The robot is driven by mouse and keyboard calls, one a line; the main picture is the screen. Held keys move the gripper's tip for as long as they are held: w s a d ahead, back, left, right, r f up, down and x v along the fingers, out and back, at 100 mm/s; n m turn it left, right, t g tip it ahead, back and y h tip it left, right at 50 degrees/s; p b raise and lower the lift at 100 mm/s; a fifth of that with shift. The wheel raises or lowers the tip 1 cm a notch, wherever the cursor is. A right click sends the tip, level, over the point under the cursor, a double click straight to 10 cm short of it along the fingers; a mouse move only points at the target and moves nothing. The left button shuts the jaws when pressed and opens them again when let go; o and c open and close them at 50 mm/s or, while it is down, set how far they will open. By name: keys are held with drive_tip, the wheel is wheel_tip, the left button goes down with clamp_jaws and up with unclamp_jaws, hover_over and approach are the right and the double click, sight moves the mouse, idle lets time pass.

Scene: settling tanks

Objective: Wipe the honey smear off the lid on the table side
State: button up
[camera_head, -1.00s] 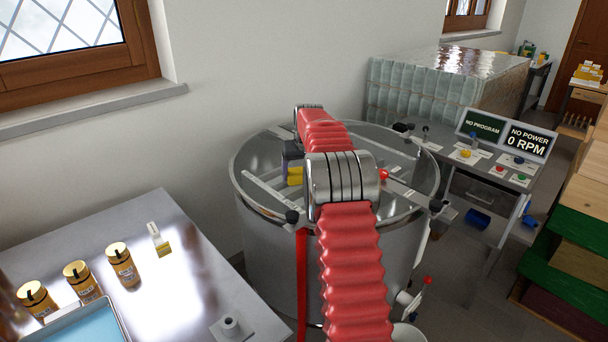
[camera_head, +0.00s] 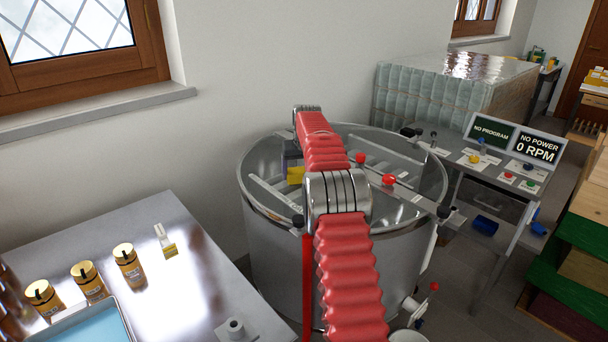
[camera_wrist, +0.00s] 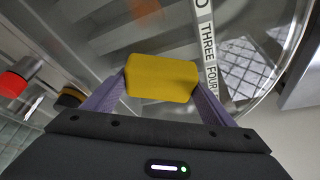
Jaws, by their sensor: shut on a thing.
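My gripper (camera_wrist: 160,82) is shut on a yellow sponge (camera_wrist: 162,78), with a purple-grey finger at each end. In the head view the sponge (camera_head: 296,175) shows left of my red-sleeved arm, over the tank's left part. The clear lid (camera_head: 408,200) covers the round steel tank (camera_head: 340,262). In the wrist view the lid (camera_wrist: 262,38) lies beneath the sponge; I cannot tell whether they touch. A blurred yellow-brown patch (camera_wrist: 145,7) shows beyond the sponge; I cannot tell whether it is honey or a reflection. No smear shows clearly.
Two red knobs (camera_head: 388,179) stand on the tank top. A white strip lettered "THREE FOUR" (camera_wrist: 207,50) crosses the wrist view. The steel table (camera_head: 190,290) at left carries several honey jars (camera_head: 128,265) and a blue-filled tray (camera_head: 95,328). A control desk (camera_head: 500,170) stands at right.

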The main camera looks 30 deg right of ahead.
drive_tip(key=shift+w+f, duration=0.15)
drive_tip(key=shift+f, duration=0.05)
drive_tip(key=shift+w+d+r, duration=0.1)
drive_tip(key=shift+w+d, duration=0.05)
drive_tip(key=shift+d, duration=1.05)
drive_tip(key=shift+r, duration=0.15)
drive_tip(key=shift+s+d, duration=0.15)
drive_tip(key=shift+s, duration=0.85)
drive_tip(key=shift+s+d, duration=0.1)
drive_tip(key=shift+s, duration=0.9)
drive_tip(key=shift+s+d, duration=0.1)
drive_tip(key=shift+s, duration=0.85)
drive_tip(key=shift+s+d+f, duration=0.15)
drive_tip(key=shift+s+f, duration=0.05)
drive_tip(key=shift+s, duration=0.8)
drive_tip(key=shift+s+f, duration=0.1)
